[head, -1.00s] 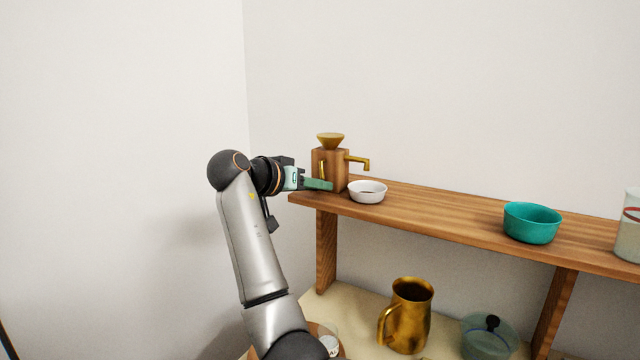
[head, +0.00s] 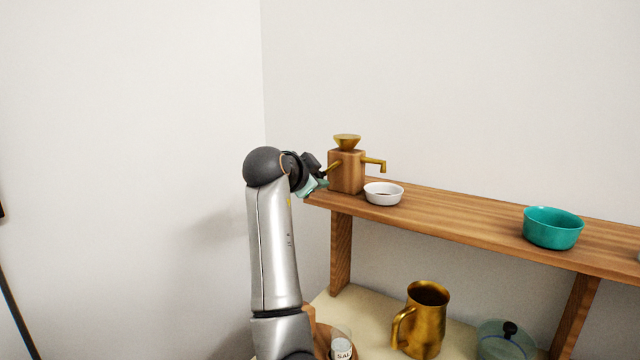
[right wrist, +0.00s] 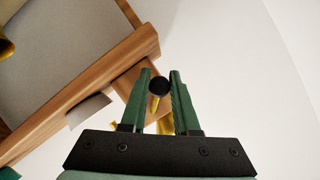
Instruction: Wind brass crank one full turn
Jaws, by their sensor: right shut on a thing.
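The brass crank (head: 334,166) shows at the box's left side, slanting down toward my right gripper (head: 314,186). In the right wrist view, the right gripper (right wrist: 160,88) is shut on the crank's dark round knob (right wrist: 159,86), with a short piece of brass rod (right wrist: 155,104) below it. The wrist partly hides the crank in the head view. My left gripper is not in view.
A white bowl (head: 384,194) stands close to the grinder on the wooden shelf (head: 460,212). A teal bowl (head: 553,229) is further right. Below are a brass jug (head: 427,318), a lidded glass pot (head: 506,340) and a salt jar (head: 341,349).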

